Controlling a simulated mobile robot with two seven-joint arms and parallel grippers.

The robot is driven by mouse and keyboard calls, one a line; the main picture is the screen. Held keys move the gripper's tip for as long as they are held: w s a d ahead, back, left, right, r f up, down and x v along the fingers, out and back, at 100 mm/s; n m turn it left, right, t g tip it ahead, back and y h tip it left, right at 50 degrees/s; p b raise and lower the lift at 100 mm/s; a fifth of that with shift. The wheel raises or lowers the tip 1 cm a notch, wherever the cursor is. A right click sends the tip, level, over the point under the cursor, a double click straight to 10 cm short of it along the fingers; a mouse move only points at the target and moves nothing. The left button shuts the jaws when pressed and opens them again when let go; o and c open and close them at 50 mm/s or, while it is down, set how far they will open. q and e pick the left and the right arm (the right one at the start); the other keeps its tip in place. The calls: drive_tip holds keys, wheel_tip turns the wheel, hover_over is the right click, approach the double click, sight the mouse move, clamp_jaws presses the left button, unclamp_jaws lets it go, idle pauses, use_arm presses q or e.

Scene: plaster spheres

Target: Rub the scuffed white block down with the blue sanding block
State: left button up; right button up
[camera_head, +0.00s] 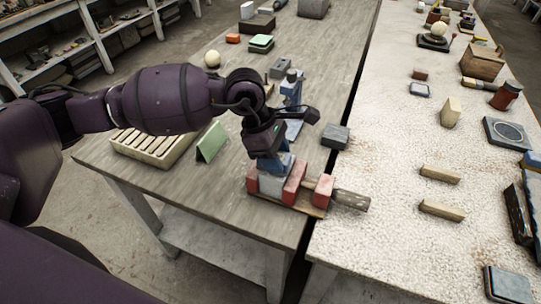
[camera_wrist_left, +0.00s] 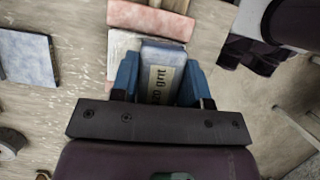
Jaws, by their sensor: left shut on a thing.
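My left gripper (camera_head: 268,150) reaches down from the left arm and is shut on the blue sanding block (camera_head: 284,162). In the left wrist view the gripper's blue fingers (camera_wrist_left: 160,86) close on both sides of the sanding block (camera_wrist_left: 161,60), which has a grit label. The scuffed white block (camera_head: 271,186) sits below it between the red jaws of a wooden clamp (camera_head: 294,183). Part of the white block (camera_wrist_left: 121,44) shows beside the sanding block in the wrist view. The sanding block is right over its top; I cannot tell whether they touch. My right gripper is out of view.
A slatted wooden rack (camera_head: 152,147) and a green wedge (camera_head: 212,141) stand left of the clamp. A grey block (camera_head: 335,136) lies to its right, near the gap before the speckled table (camera_head: 385,190). A blue stand (camera_head: 292,92) is behind the gripper.

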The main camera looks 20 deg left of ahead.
use_arm(q)
drive_tip(key=shift+d+r, duration=0.1)
drive_tip(key=shift+d, duration=0.1)
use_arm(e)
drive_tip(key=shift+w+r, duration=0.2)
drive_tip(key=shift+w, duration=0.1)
use_arm(q)
drive_tip(key=shift+r, duration=0.1)
drive_tip(key=shift+r+p, duration=0.5)
drive_tip(key=shift+r, duration=0.7)
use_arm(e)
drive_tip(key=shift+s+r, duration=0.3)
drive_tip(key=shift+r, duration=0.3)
use_arm(q)
drive_tip(key=shift+r+p, duration=0.5)
drive_tip(key=shift+r, duration=0.35)
drive_tip(key=shift+r+p, duration=0.45)
drive_tip(key=shift+r, duration=0.75)
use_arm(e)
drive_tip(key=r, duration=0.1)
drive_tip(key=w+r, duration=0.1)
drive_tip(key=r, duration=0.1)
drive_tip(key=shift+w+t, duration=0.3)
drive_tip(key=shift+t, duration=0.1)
